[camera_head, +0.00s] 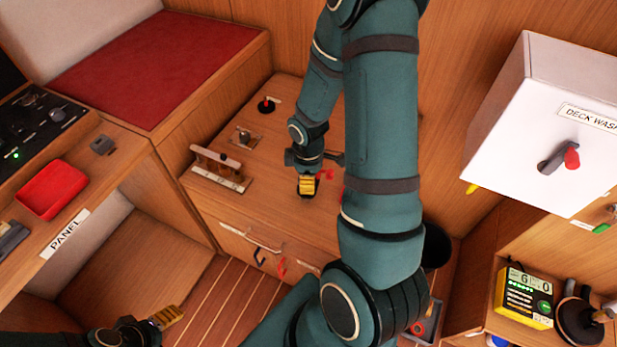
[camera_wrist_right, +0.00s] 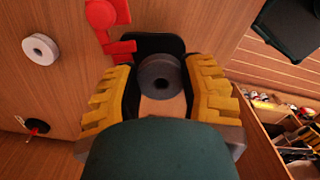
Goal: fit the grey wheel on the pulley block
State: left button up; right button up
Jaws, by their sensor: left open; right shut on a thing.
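The grey wheel (camera_wrist_right: 160,82), a dark disc with a centre hole, sits between the yellow fingers of my right gripper (camera_wrist_right: 162,100). The gripper is shut on it, with a black piece behind it. In the head view my right gripper (camera_head: 308,186) points down low over the wooden cabinet top, and my arm hides part of the area; the wheel is not clear there. What looks like the pulley block (camera_head: 217,166), a pale wooden piece on a base, stands to its left, apart from it. My left gripper (camera_head: 170,317) is open and empty at the lower left, away from both.
A red piece (camera_wrist_right: 106,28) and a white wheel (camera_wrist_right: 40,48) lie near my right gripper. A small metal fitting (camera_head: 243,136) and a black-and-red knob (camera_head: 267,104) are on the cabinet top behind the block. A white box (camera_head: 545,120) juts out at right.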

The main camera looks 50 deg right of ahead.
jog(key=shift+f+b, duration=0.3)
jog(key=shift+f, duration=0.05)
jog(key=shift+r+p, duration=0.3)
jog(key=shift+r, duration=0.05)
dwell(0.3)
jog(key=shift+f+b, duration=0.3)
dwell(0.9)
jog(key=shift+s+r, duration=0.1)
jog(key=shift+r, duration=0.2)
dwell(0.5)
jog(key=shift+f, duration=0.35)
dwell(0.4)
jog(key=shift+d+r+p, duration=0.1)
jog(key=shift+r+p, duration=0.2)
jog(key=shift+r, duration=0.05)
dwell(1.7)
jog(key=o, duration=1.1)
jog(key=shift+c, duration=0.2)
